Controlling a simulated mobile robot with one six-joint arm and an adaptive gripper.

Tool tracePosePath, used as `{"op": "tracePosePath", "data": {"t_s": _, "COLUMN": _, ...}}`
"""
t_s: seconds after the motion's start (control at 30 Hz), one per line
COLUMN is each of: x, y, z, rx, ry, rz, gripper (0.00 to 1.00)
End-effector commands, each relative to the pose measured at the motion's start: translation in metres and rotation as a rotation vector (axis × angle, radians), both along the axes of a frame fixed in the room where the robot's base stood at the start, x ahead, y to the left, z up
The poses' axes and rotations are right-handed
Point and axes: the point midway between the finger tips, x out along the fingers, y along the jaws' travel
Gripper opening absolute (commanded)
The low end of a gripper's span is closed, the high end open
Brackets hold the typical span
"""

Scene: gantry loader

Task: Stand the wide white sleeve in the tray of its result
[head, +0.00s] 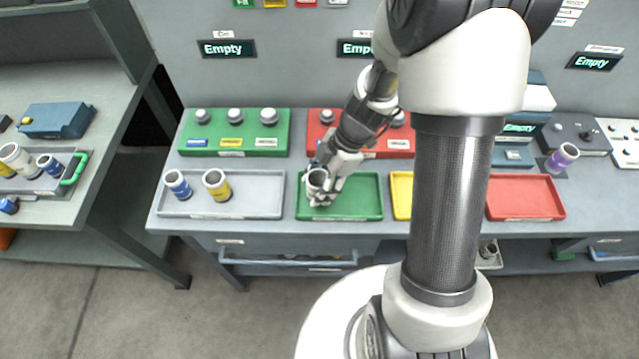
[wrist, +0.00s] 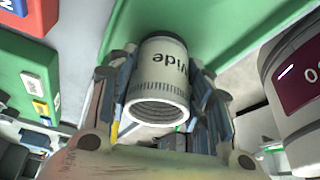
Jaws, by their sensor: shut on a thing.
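The wide white sleeve (wrist: 160,85) is in my gripper (wrist: 163,97), with a finger on each side of it. Its lettering reads "Wide" and its ribbed open end faces the wrist camera. In the head view the sleeve (head: 317,180) looks about upright, open end up, over the left part of the green tray (head: 360,205). My gripper (head: 325,183) hides part of it there. Green tray surface (wrist: 225,30) lies beyond the sleeve's far end in the wrist view. I cannot tell whether the sleeve touches the tray floor.
A grey tray (head: 250,207) at left holds a blue-banded sleeve (head: 178,184) and a yellow-banded sleeve (head: 216,185). A yellow tray (head: 401,196) and an empty red tray (head: 525,198) are to the right. Green (head: 250,147) and red (head: 385,146) button panels stand behind. A purple-banded sleeve (head: 562,157) is at far right.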

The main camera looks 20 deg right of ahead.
Motion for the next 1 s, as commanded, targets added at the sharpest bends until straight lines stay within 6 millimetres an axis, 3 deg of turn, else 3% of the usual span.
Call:
{"op": "tracePosePath", "data": {"t_s": 0.17, "x": 0.000, "y": 0.000, "z": -0.004, "rx": 0.000, "ry": -0.001, "rz": 0.000, "gripper": 0.02}}
{"op": "tracePosePath", "data": {"t_s": 0.2, "x": 0.000, "y": 0.000, "z": -0.003, "rx": 0.000, "ry": 0.000, "rz": 0.000, "gripper": 0.48}}
{"op": "tracePosePath", "data": {"t_s": 0.4, "x": 0.000, "y": 0.000, "z": -0.002, "rx": 0.000, "ry": 0.000, "rz": 0.000, "gripper": 0.62}}
{"op": "tracePosePath", "data": {"t_s": 0.47, "x": 0.000, "y": 0.000, "z": -0.002, "rx": 0.000, "ry": 0.000, "rz": 0.000, "gripper": 0.66}}
{"op": "tracePosePath", "data": {"t_s": 0.83, "x": 0.000, "y": 0.000, "z": -0.001, "rx": 0.000, "ry": 0.000, "rz": 0.000, "gripper": 0.66}}
{"op": "tracePosePath", "data": {"t_s": 1.0, "x": 0.001, "y": -0.007, "z": 0.019, "rx": -0.002, "ry": -0.005, "rz": 0.000, "gripper": 0.66}}
